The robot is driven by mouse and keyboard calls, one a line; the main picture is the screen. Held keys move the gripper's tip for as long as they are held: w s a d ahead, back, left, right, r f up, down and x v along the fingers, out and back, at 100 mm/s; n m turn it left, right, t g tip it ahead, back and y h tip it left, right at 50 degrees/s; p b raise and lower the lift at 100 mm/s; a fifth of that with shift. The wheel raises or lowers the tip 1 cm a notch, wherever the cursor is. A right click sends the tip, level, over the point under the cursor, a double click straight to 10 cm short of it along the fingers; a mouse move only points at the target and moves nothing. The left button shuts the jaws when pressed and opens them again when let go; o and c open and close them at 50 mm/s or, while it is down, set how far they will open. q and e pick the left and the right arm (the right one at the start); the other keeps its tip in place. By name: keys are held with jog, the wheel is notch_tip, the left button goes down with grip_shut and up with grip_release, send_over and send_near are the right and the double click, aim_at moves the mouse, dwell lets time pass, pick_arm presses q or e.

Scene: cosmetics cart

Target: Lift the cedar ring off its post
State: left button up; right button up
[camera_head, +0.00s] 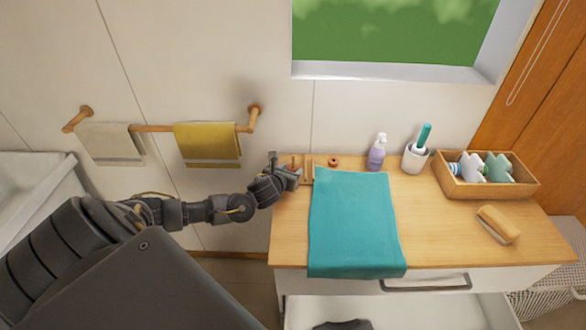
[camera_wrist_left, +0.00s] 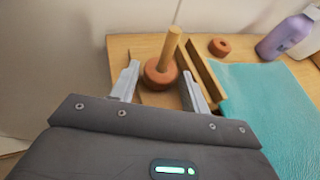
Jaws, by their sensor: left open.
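The cedar ring (camera_wrist_left: 154,77) is reddish brown and sits around the low part of an upright, pale wooden post (camera_wrist_left: 172,45) near the counter's left end. My left gripper (camera_wrist_left: 160,80) is open, with one finger on each side of the ring in the left wrist view. I cannot tell whether the fingers touch it. In the head view my left gripper (camera_head: 285,172) is at the counter's left edge and partly hides the post and ring. My right gripper is not in view.
A wooden strip (camera_wrist_left: 203,77) stands just right of the post. A loose reddish-brown ring (camera_head: 334,161) lies behind it. A teal towel (camera_head: 355,225) covers the counter to the right. A lavender pump bottle (camera_head: 377,153) and white cup (camera_head: 414,158) stand at the back.

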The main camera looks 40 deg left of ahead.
pick_arm(q)
jog(key=c, duration=0.7)
jog(key=shift+c, duration=0.2)
notch_tip(320, 180, up, 10)
jog(key=b, duration=0.1)
